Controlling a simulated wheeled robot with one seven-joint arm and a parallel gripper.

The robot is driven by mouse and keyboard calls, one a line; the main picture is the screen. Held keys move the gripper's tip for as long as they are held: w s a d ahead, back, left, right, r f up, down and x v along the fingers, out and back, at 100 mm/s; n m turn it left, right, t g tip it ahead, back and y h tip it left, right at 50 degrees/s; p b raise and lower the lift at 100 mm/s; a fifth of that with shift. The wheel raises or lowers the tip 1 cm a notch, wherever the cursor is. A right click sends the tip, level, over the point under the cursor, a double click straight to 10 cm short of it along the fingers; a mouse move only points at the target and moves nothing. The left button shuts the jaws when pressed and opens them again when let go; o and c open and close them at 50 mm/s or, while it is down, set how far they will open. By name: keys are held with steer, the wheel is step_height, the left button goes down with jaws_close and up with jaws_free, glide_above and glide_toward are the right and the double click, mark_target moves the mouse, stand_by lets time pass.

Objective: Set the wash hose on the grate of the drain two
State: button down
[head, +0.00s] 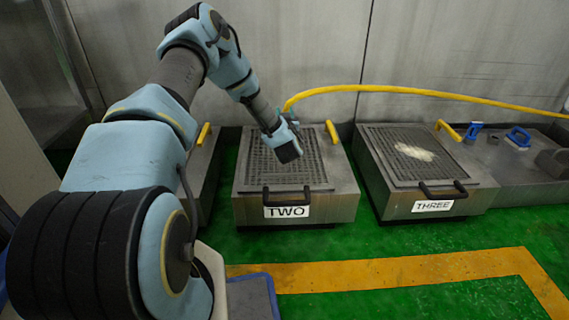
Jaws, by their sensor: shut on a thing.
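The yellow wash hose (410,91) arcs from the right edge of the head view, along the back wall, to my gripper (288,153). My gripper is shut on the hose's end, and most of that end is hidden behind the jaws. My gripper is over the grate (300,172) of drain two (346,207), towards its back half. I cannot tell whether the held end touches the grate. Drain two is a grey metal box with a dark front handle and a label reading TWO.
Drain three (478,187) stands to the right with a pale patch (414,153) on its grate. Another unit (203,165) stands left of drain two, partly behind my arm. Yellow levers (332,131) stand by the drains. Blue-handled items (518,137) lie far right. The green floor (400,240) in front is clear.

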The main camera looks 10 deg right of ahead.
step_height(320, 180, down, 10)
steer(key=b, duration=0.3)
steer(key=shift+r+b, duration=0.25)
steer(key=shift+b, duration=0.05)
steer(key=shift+c, duration=2.4)
jaws_free()
